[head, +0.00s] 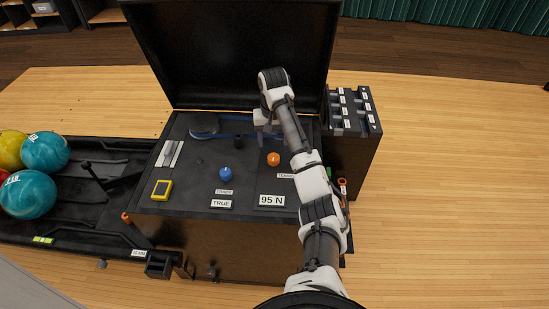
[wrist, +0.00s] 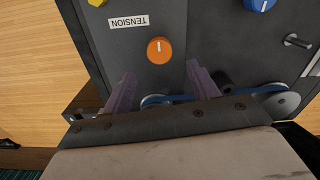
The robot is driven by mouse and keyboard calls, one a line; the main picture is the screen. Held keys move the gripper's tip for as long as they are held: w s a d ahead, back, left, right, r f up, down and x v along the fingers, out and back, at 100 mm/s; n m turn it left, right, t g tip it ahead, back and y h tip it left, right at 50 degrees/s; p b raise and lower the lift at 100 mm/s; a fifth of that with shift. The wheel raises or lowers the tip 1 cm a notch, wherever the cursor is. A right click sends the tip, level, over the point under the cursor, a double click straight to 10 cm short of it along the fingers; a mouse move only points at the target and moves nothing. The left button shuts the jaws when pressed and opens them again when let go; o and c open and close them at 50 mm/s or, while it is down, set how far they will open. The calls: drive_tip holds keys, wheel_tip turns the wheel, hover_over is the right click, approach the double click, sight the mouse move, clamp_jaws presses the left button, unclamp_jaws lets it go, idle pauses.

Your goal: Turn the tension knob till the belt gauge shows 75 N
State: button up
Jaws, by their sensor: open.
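The orange tension knob (head: 273,159) sits on the dark machine panel, and its white line shows in the wrist view (wrist: 159,51). The gauge (head: 271,200) in front of it reads 95 N. A TENSION label (wrist: 128,22) lies beside the knob and is partly hidden by my arm in the head view. My gripper (head: 266,124) is over the back of the panel, behind the knob. In the wrist view my gripper (wrist: 162,73) is open and empty, its fingertips short of the knob and not touching it. The blue belt (wrist: 180,98) runs beneath the fingers.
A blue knob (head: 225,173) stands left, with a display (head: 221,203) reading TRUE. A black post (head: 239,141) rises near the belt. The raised lid (head: 240,50) stands behind my gripper. A rack (head: 354,115) is at right. A yellow device (head: 161,189) lies at panel left.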

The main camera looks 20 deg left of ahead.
sight(273, 156)
wheel_tip(273, 156, down, 7)
drive_tip(key=shift+f, duration=0.2)
drive_tip(key=c, duration=1)
drive_tip(key=shift+r+n+p, duration=0.1)
drive_tip(key=shift+n+p, duration=0.3)
